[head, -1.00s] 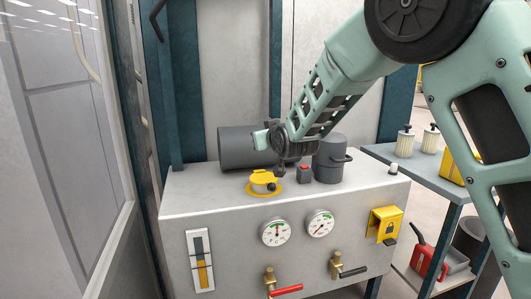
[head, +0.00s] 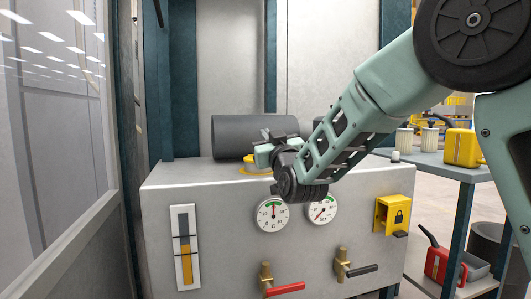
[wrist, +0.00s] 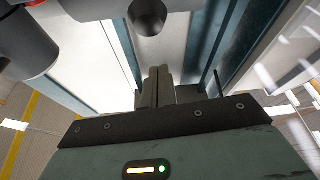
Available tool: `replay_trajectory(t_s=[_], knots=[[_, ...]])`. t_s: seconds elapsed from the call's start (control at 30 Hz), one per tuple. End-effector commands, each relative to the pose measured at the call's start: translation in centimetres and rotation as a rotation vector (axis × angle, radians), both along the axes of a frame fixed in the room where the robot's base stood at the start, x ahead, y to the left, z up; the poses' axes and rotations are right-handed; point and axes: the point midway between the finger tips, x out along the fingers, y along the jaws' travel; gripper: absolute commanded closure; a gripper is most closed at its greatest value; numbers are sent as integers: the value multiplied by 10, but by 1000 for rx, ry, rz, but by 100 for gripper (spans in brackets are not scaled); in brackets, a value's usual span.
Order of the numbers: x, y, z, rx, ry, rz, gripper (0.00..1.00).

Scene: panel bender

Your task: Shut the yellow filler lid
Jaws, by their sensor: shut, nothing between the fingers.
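The yellow filler lid (head: 249,161) is on top of the grey tank cabinet (head: 165,175), near its front edge. My gripper (head: 268,135) and wrist are in front of it in the head view and hide most of it, so I cannot tell how far the lid stands open or whether I touch it. In the wrist view my gripper's fingers (wrist: 159,87) are together with nothing between them. I cannot make out the yellow lid in the wrist view.
A dark horizontal cylinder (head: 232,137) lies behind the filler on the cabinet top. Gauges (head: 272,214), a red-handled valve (head: 285,288) and a yellow lock box (head: 394,213) are on the front. A side table (head: 440,168) stands right. The cabinet's left top is clear.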

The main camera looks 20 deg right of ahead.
Motion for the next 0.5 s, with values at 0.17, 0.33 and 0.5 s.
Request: replay_trajectory(t_s=[0.17,0.33,0.5], knots=[[-7,-1,-28,0,-98,-1,100],[-11,0,-40,-1,-182,0,100],[-14,0,-48,0,-208,0,100]])
